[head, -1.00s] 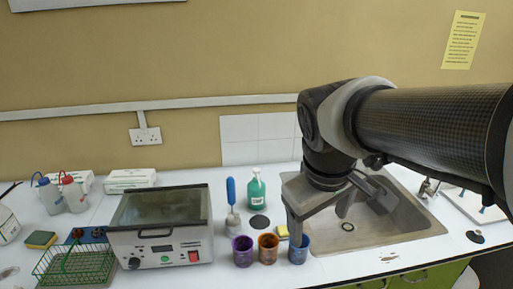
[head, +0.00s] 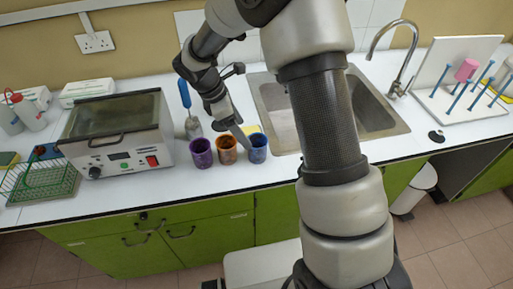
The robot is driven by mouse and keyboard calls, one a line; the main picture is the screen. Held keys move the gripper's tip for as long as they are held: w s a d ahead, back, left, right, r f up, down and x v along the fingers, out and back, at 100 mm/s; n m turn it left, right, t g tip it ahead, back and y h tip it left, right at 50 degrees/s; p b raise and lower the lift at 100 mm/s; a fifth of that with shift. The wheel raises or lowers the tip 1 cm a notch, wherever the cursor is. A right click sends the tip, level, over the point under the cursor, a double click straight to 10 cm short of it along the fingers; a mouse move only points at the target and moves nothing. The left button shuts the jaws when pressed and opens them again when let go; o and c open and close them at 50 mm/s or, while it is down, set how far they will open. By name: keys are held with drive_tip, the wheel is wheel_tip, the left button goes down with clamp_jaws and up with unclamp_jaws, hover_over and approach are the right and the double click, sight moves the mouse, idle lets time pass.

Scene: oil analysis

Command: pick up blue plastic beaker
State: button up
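The blue plastic beaker (head: 259,155) stands upright on the white worktop, at the right end of a row of three beakers. An orange-brown beaker (head: 227,156) is just left of it and a purple beaker (head: 201,160) is at the far left.
A sink (head: 377,112) lies to the right, and a pegboard drying rack (head: 432,100) with a pink cup stands farther right. A grey heating bath (head: 120,170) and a blue-handled brush (head: 185,95) are left of the beakers. Green cabinets (head: 215,235) are below the worktop edge.

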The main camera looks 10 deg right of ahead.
hover_over(250, 156)
drive_tip(key=f, duration=0.6)
drive_tip(key=shift+w+f, duration=0.1)
drive_tip(key=shift+w, duration=0.2)
drive_tip(key=shift+w+d+p+x, duration=0.1)
drive_tip(key=shift+w+p+x, duration=0.05)
drive_tip(key=shift+x, duration=0.75)
drive_tip(key=shift+w+d+p+x, duration=0.1)
drive_tip(key=shift+d+x, duration=0.05)
drive_tip(key=shift+x, duration=0.7)
drive_tip(key=shift+w+d+p+x, duration=0.1)
drive_tip(key=shift+w+p+x, duration=0.05)
drive_tip(key=shift+x, duration=0.75)
drive_tip(key=c, duration=1.1)
